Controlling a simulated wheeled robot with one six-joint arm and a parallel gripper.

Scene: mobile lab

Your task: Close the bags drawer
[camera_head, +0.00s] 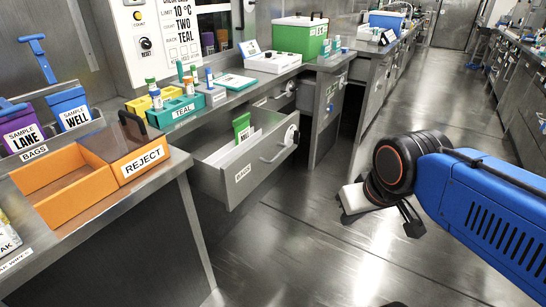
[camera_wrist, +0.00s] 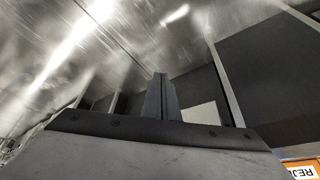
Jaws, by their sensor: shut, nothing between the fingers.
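The bags drawer (camera_head: 252,174) is pulled open from under the left bench in the head view. Its grey front carries a BAGS label and a bar handle (camera_head: 280,147). A green packet (camera_head: 242,127) and white sheets stand inside it. My gripper (camera_head: 358,207) is to the right of the drawer, over the open floor and apart from the handle. In the wrist view my gripper's fingers (camera_wrist: 161,95) are together and empty. Part of the gripper is hidden behind my wrist joint in the head view.
An orange REJECT bin (camera_head: 137,160) stands on the near left bench. A teal rack (camera_head: 181,109) and a green box (camera_head: 298,38) stand farther back. The aisle floor (camera_head: 330,250) is clear.

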